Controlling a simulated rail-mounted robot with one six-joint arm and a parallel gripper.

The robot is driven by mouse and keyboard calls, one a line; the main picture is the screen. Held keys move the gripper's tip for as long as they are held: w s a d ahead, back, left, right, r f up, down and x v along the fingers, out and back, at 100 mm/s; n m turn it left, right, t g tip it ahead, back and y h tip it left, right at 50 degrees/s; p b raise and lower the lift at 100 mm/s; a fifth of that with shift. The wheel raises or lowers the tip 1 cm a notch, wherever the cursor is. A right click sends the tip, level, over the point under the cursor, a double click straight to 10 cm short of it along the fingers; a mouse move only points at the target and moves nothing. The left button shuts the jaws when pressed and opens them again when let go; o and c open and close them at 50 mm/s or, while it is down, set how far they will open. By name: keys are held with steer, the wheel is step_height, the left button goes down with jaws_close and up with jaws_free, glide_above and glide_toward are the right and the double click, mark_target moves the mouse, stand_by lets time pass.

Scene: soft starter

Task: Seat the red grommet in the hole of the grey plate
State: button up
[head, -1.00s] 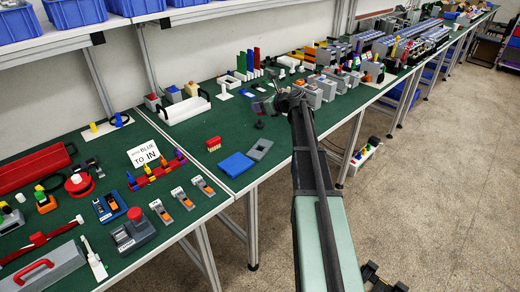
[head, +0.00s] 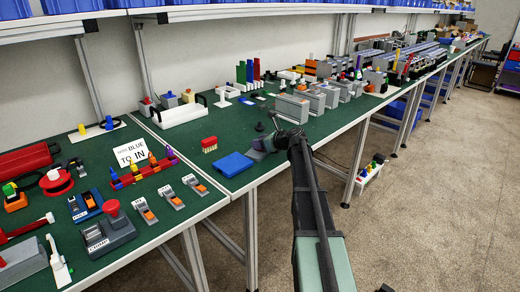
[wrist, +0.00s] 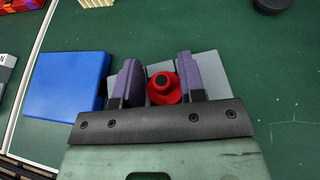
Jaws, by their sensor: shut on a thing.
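My gripper (wrist: 160,82) has two purple fingers closed on the red grommet (wrist: 163,95), which has a round flange and a dark centre. The grey plate (wrist: 211,76) lies on the green bench below and behind the fingers; parts show to their right and between them. Its hole is hidden, so I cannot tell whether the grommet lines up with it or touches the plate. In the head view my gripper (head: 262,146) is low over the bench at the plate's place, right of a blue block; the grommet does not show there.
The blue block (wrist: 66,86) lies close left of my gripper; it also shows in the head view (head: 234,164). A black round knob (wrist: 271,4) is at the far right. Green bench to the right of the plate is clear.

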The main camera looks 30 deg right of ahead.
steer(key=o, duration=0.9)
steer(key=shift+s+d+r, duration=0.15)
steer(key=shift+s+r, duration=0.05)
steer(key=shift+r, duration=0.1)
steer(key=p+v, duration=0.4)
steer(key=v, duration=0.7)
steer(key=shift+p, duration=0.35)
steer(key=shift+s+d+f, duration=0.1)
steer(key=shift+s, duration=0.1)
